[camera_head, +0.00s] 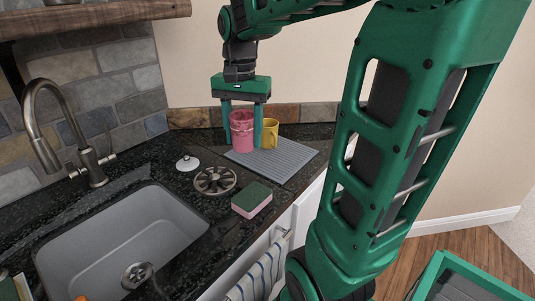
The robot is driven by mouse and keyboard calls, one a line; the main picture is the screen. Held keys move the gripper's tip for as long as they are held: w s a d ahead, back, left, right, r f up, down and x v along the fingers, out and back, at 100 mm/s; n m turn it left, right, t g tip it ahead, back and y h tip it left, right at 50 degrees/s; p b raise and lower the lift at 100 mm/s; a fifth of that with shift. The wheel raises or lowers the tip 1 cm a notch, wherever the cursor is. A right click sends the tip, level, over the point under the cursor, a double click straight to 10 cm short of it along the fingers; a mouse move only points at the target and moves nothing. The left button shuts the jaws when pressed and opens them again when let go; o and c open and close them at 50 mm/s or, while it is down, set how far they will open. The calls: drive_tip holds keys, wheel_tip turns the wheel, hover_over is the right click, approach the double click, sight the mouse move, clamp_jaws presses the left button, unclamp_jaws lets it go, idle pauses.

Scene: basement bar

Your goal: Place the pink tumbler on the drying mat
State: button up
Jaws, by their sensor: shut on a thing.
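The pink tumbler (241,138) is upright between the fingers of my gripper (242,128), which points straight down and is shut on it. The tumbler is at the left part of the grey ribbed drying mat (286,158), over its back-left area. I cannot tell whether its base touches the mat. A yellow mug (270,138) stands on the mat just right of the tumbler, close to my gripper's right finger, which partly hides it.
A sink (120,245) with a curved faucet (62,120) is at left. A sink strainer (214,181), a white stopper (187,163) and a green-and-pink sponge (252,199) lie on the dark counter. A striped towel (258,278) hangs in front. The mat's front right is clear.

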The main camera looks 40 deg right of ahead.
hover_over(277, 166)
wheel_tip(277, 166, down, 7)
drive_tip(key=shift+w+d, duration=0.1)
drive_tip(key=shift+d, duration=0.05)
drive_tip(key=shift+f, duration=2)
drive_tip(key=o, duration=1.2)
drive_tip(key=shift+f, duration=0.1)
